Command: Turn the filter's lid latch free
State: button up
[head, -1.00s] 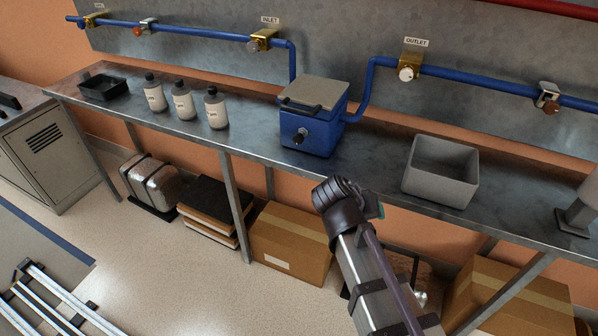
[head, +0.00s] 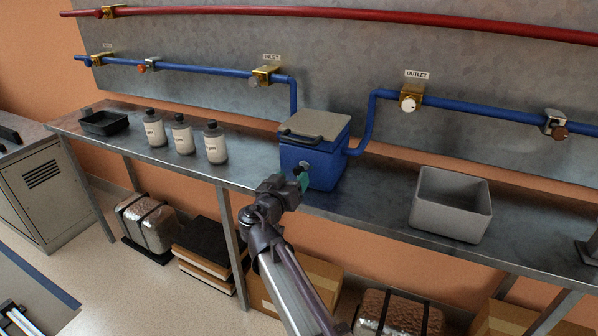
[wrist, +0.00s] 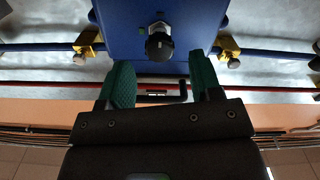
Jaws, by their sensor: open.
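The filter is a blue box (head: 322,166) with a grey-beige lid (head: 318,125) and a black lid handle (head: 300,138), standing on the bench. Its lid latch (wrist: 160,42), a dark knob on a pale metal base, is on the front face. In the head view the latch (head: 304,165) is partly hidden by my gripper (head: 303,181), which is close in front of the box. In the wrist view my gripper (wrist: 160,77) is open, its green fingers spread to either side of the latch's line. I see no contact with the latch.
White-labelled bottles (head: 183,136) and a black tray (head: 105,122) stand left of the filter. A grey open bin (head: 451,205) stands to the right. Blue pipes with an inlet valve (head: 265,77) and an outlet valve (head: 410,98) flank the filter. Bare bench lies between filter and bin.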

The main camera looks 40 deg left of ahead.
aim_at(297, 174)
jog(key=x, duration=0.4)
jog(key=shift+w+a, duration=0.1)
jog(key=shift+w, duration=0.3)
jog(key=c, duration=0.9)
jog(key=shift+c, duration=0.2)
jog(key=shift+n, duration=0.3)
jog(key=n, duration=0.3)
jog(key=shift+n, duration=0.3)
jog(key=n, duration=0.4)
jog(key=shift+n, duration=0.3)
jog(key=n, duration=0.4)
jog(key=shift+s+f, duration=0.1)
jog(key=n, duration=0.5)
